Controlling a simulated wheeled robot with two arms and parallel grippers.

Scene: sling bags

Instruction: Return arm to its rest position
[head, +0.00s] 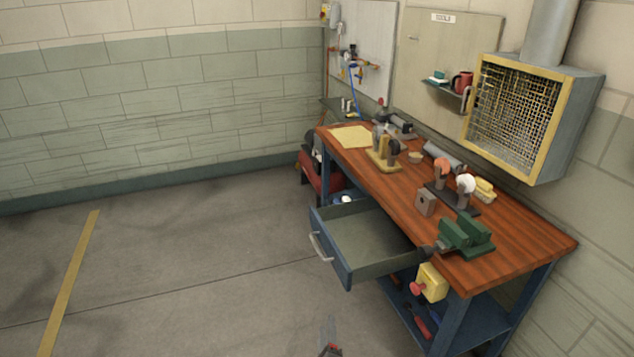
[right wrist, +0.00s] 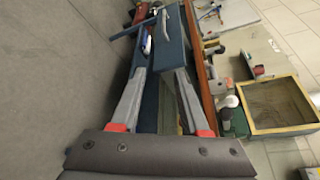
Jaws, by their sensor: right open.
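My right gripper (head: 329,336) shows only as a small part at the bottom edge of the head view, over the floor and left of the workbench. In the right wrist view its two fingers (right wrist: 160,72) are spread apart with nothing held between them. The blue drawer (head: 331,258) of the workbench (head: 537,244) is pulled open. The drawer stands beyond the fingers in the right wrist view. My left gripper is not in view.
A green vise (head: 466,236), a grey block (head: 426,202) and several tools stand on the bench top. A yellow box with a red button (head: 430,283) is below the bench edge. A caged wall unit (head: 567,114) juts out above. The floor at left is clear.

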